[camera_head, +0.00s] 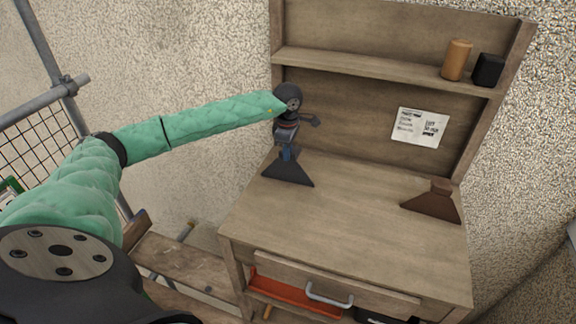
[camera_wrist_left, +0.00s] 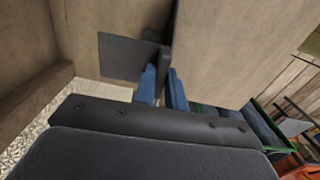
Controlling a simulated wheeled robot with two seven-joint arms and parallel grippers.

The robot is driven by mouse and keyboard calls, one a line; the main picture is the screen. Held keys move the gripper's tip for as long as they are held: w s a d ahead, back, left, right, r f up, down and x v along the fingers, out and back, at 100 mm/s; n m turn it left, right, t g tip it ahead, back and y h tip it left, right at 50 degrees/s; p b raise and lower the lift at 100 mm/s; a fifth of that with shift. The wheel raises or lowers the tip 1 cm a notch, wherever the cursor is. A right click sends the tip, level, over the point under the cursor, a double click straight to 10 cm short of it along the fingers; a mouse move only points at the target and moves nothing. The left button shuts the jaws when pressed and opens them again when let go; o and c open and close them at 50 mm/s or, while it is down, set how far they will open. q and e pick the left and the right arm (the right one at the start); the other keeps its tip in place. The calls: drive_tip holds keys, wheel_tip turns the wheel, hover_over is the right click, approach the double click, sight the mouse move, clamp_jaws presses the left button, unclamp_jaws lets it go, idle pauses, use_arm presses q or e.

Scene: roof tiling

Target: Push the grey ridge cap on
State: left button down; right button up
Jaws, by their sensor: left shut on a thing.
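The grey ridge cap (camera_head: 288,173) is a dark, wedge-shaped piece at the left rear of the wooden bench top. My left gripper (camera_head: 287,152) reaches it from above and is shut on its upper part. I cannot tell whether the cap touches the bench. In the left wrist view, the blue fingertips (camera_wrist_left: 163,88) are close together, with the dark grey cap (camera_wrist_left: 128,56) between and beside them. Part of the cap is hidden by the fingers. My right gripper is not in view.
A brown wedge-shaped piece (camera_head: 432,204) stands on the right of the bench top (camera_head: 345,215). A shelf (camera_head: 380,66) behind holds a tan cylinder (camera_head: 456,60) and a black container (camera_head: 488,70). A paper notice (camera_head: 420,128) hangs below it. The middle of the bench is clear.

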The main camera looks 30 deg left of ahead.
use_arm(q)
drive_tip(key=shift+r, duration=0.15)
drive_tip(key=shift+r+p, duration=0.65)
drive_tip(key=shift+r, duration=1.75)
drive_tip(key=shift+f, duration=0.1)
